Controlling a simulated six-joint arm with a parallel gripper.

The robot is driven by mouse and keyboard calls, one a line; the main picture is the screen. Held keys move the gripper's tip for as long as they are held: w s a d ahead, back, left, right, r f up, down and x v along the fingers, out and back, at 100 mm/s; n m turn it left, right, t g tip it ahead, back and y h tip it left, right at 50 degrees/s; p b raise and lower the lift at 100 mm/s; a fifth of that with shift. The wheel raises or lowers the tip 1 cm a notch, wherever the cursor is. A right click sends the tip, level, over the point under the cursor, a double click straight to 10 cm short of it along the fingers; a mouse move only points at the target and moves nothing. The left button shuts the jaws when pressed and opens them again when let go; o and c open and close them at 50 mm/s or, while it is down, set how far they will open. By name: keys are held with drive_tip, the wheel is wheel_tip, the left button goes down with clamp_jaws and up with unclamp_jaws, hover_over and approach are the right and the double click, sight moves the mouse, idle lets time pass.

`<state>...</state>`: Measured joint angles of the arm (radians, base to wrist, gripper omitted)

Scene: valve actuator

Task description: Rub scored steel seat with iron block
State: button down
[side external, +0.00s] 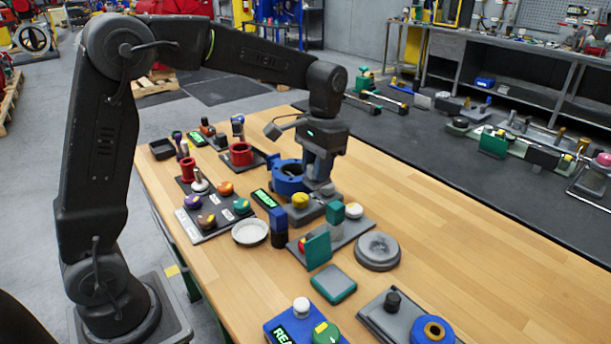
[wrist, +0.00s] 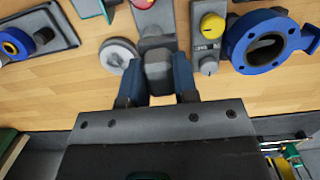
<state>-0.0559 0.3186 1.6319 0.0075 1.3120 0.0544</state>
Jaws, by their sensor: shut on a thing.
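My gripper (side external: 319,178) is above the bench, just right of the blue flanged valve body. It also shows in the wrist view (wrist: 159,85), where its two blue-grey fingers are shut on a grey block (wrist: 158,70), which looks like the iron block. A round grey disc (side external: 377,249) lies flat on the wood, nearer the side camera and apart from the gripper. It looks like the steel seat, though I cannot make out score marks. In the wrist view the disc (wrist: 118,54) is just left of the fingers.
The blue valve body (side external: 288,178) stands close beside the gripper. A box with a yellow knob (side external: 300,201), a green-edged pad (side external: 333,284), a white dish (side external: 250,232) and a blue-ringed fixture (side external: 432,331) are around. The wood right of the disc is clear.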

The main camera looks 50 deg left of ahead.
drive_tip(key=w+d, duration=0.4)
drive_tip(key=d, duration=0.8)
drive_tip(key=shift+w+d+f, duration=0.1)
drive_tip(key=shift+w+f, duration=0.05)
drive_tip(key=shift+f, duration=2.55)
drive_tip(key=shift+w+d+f, duration=0.1)
drive_tip(key=shift+f, duration=2.6)
drive_tip(key=shift+w+f, duration=0.35)
drive_tip(key=shift+f, duration=0.25)
drive_tip(key=shift+w+f, duration=0.35)
drive_tip(key=shift+f, duration=0.2)
drive_tip(key=shift+w, duration=2.7)
drive_tip(key=shift+s, duration=3.55)
drive_tip(key=shift+w+a, duration=0.25)
drive_tip(key=shift+w, duration=3.3)
drive_tip(key=shift+s, duration=3.5)
wheel_tip(320, 180, up, 8)
drive_tip(key=shift+w, duration=0.1)
